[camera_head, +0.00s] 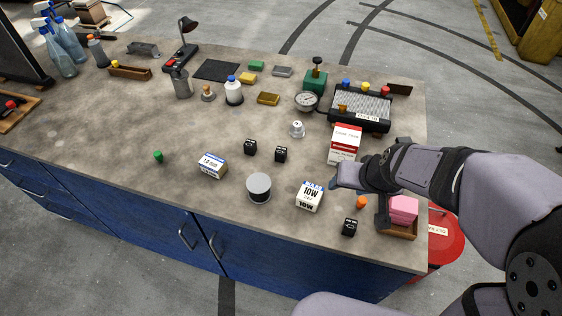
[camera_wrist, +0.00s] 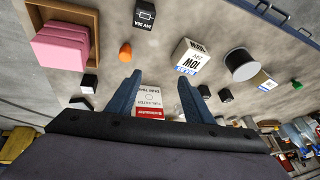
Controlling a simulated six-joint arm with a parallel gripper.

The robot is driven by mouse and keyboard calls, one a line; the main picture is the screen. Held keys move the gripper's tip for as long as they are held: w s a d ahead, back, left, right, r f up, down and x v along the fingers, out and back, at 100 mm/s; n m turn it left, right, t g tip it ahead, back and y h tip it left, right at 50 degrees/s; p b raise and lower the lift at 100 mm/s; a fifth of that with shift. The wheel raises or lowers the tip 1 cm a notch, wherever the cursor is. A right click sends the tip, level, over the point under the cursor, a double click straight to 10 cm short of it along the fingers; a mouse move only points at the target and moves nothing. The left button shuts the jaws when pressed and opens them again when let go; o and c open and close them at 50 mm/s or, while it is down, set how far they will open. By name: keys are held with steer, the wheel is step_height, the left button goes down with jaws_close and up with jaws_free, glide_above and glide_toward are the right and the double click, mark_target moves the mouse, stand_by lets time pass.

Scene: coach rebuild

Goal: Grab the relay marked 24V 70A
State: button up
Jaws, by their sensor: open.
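Several small black relay cubes are on the bench. One relay (camera_head: 349,227) stands near the front edge; the wrist view shows its label face (camera_wrist: 145,14), upside down, and I cannot read its rating surely. Two more relays (camera_head: 250,147) (camera_head: 281,154) stand mid-bench with unreadable labels. The wrist view also shows dark cubes at left (camera_wrist: 89,84) and right (camera_wrist: 226,95). My gripper (camera_wrist: 158,80) is open and empty, above the bench. In the head view its fingers (camera_head: 336,182) are by the red and white box (camera_head: 344,146), seen between them in the wrist view.
A 10W box (camera_head: 309,196), a grey spool (camera_head: 258,188) and a blue-white box (camera_head: 212,165) stand left of my gripper. An orange piece (camera_head: 362,202) and a wooden tray (camera_head: 398,232) with pink blocks are near the front right corner. The bench's left middle is mostly clear.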

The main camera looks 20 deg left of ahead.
steer(key=w+a+f+t+y+b, duration=0.2)
steer(key=w+a+t+b, duration=0.15)
steer(key=w+a, duration=0.5)
steer(key=t+h+b, duration=0.2)
steer(key=t+b, duration=0.2)
steer(key=b, duration=0.4)
glide_above(280, 152)
steer(key=s+d, duration=0.1)
steer(key=s, duration=0.2)
step_height(280, 152, down, 2)
steer(key=shift+m, duration=0.4)
steer(key=shift+s+a+f+m+t+h+b, duration=0.15)
steer(key=shift+s+a+f+h+b, duration=0.1)
steer(key=shift+s+f+h+b, duration=0.35)
steer(key=shift+s+a+f+m+t+h+b, duration=0.1)
steer(key=shift+s+a+f+m+h+b, duration=0.1)
steer(key=shift+s+f+h+b, duration=0.35)
steer(key=shift+s, duration=0.2)
steer(key=shift+x, duration=3.7)
steer(key=c, duration=1.1)
